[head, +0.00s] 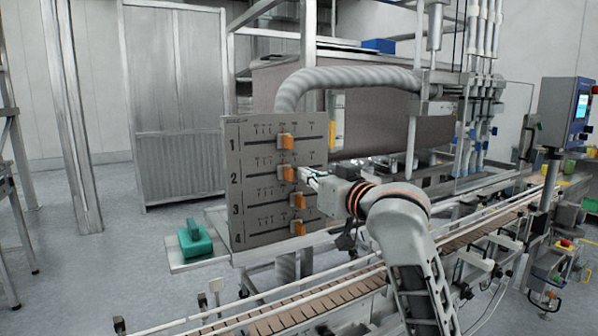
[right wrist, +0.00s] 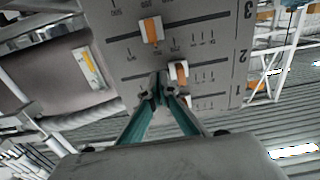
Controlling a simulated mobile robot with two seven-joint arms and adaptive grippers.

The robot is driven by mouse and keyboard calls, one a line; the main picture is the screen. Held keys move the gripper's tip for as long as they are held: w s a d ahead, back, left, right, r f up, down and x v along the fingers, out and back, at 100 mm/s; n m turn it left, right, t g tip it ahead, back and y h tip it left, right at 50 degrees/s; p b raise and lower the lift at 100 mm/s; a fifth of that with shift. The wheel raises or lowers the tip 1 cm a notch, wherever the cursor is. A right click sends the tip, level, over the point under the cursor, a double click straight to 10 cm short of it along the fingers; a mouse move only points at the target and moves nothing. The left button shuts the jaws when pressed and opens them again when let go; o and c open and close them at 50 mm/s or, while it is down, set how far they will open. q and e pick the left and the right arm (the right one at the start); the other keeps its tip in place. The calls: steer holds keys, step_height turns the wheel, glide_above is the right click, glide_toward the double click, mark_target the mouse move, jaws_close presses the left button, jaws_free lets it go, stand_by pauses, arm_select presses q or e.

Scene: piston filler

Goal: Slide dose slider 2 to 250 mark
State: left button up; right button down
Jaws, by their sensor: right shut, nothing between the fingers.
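The grey dose panel (head: 236,225) has four horizontal slots, numbered 1 to 4 from the top, each with an orange and white slider. Dose slider 2 (head: 288,173) is on the second slot, right of its middle; it also shows in the right wrist view (right wrist: 178,72), where the panel appears upside down. My right gripper (head: 307,174) is shut and empty, just right of slider 2. In the right wrist view its closed fingertips (right wrist: 158,88) are beside that slider; I cannot tell whether they touch. The scale figures are too small to read. My left gripper is not in view.
Slider 1 (head: 286,142) is above and slider 3 (head: 297,201) below, both close to the right gripper. A teal block (head: 195,240) rests on a shelf at the panel's lower left. A conveyor (head: 330,297) runs in front. A thick grey hose (head: 345,76) curves behind the panel.

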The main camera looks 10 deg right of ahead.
steer(key=shift+d, duration=0.2)
steer(key=v, duration=0.8)
stand_by(0.3)
steer(key=s+d+f+m+g+h, duration=0.1)
steer(key=s+d+f+g+h, duration=0.1)
steer(key=f, duration=1.8)
steer(key=s+d+f+m+g+h, duration=0.1)
steer(key=d+f+g, duration=0.1)
steer(key=f, duration=1.8)
steer(key=s+d+f+n+g+h, duration=0.1)
steer(key=s+d+f+n+g, duration=0.1)
steer(key=s+f, duration=2.2)
steer(key=shift+s+f+g, duration=0.3)
steer(key=shift+s, duration=0.45)
